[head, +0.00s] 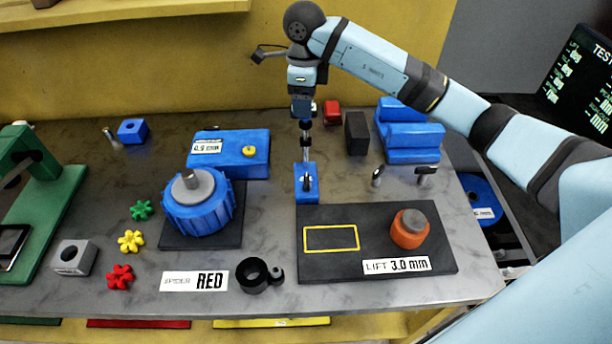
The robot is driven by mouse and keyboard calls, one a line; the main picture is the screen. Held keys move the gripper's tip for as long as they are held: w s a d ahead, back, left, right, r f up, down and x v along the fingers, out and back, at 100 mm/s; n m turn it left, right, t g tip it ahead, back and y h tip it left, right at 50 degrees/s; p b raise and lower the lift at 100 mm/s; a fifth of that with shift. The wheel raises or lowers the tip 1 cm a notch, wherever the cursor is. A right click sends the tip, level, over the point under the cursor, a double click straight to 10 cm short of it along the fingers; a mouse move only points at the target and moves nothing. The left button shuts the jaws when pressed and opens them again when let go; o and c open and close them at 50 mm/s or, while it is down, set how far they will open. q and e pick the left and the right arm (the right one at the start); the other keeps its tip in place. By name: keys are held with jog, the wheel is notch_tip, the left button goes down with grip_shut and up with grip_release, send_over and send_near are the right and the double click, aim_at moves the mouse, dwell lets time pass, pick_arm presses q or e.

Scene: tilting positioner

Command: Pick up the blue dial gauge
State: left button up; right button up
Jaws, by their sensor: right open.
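A blue block (313,186) with a thin upright post stands at the back left edge of the dark board. It may be the blue dial gauge, but no round dial face shows clearly. My right gripper (304,112) points straight down above it, in line with the post. Its jaws are open but seen edge-on, so the gap does not show. I cannot tell whether the fingers are around the post or just above it. My left gripper is not in view.
The dark board (435,250) holds an orange cylinder (409,232). A blue drum (198,212) and a low blue box (232,160) stand left. A black block (356,133) and blue stepped block (408,132) stand right.

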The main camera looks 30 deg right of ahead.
aim_at(305, 123)
jog(key=shift+f+p, duration=0.75)
jog(key=shift+f, duration=2.85)
grip_shut()
jog(key=shift+r, duration=0.1)
